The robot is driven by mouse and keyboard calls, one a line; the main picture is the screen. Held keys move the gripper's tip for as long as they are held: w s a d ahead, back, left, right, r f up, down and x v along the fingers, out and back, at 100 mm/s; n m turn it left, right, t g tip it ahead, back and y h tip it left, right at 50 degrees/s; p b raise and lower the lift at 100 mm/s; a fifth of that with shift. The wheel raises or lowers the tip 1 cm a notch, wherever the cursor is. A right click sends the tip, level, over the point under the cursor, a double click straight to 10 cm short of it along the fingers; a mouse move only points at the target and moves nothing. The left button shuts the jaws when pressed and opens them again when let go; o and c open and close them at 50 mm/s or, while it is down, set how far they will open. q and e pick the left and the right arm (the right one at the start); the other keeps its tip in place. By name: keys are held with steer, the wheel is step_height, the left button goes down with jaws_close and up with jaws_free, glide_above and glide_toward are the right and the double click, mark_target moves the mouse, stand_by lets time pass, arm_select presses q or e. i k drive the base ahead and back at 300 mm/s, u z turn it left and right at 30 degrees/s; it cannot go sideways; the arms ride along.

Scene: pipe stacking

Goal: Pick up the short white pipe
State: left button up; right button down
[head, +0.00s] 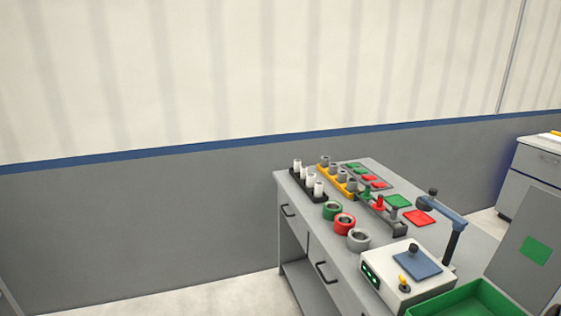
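Several white pipes (311,180) stand upright in a row in a black rack (322,200) at the table's left edge. They look alike in size at this distance, so I cannot tell which one is the short one. A yellow rack (346,190) beside them holds several shorter-looking grey pieces (334,169). Neither of my grippers shows in the head view.
The grey table (380,167) also carries green (325,211), red (338,222) and grey (352,243) rings, a holder with coloured pegs (379,203), green and red pads, and a white device (386,289). A green bin (465,301) is at the front right. Floor shows at left.

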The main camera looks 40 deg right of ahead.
mark_target(297, 162)
steer(key=z, duration=0.2)
steer(key=i, duration=2)
steer(key=z, duration=1.35)
steer(key=i, duration=1.25)
steer(key=z, duration=1.3)
steer(key=i, duration=0.2)
steer(key=z, duration=0.1)
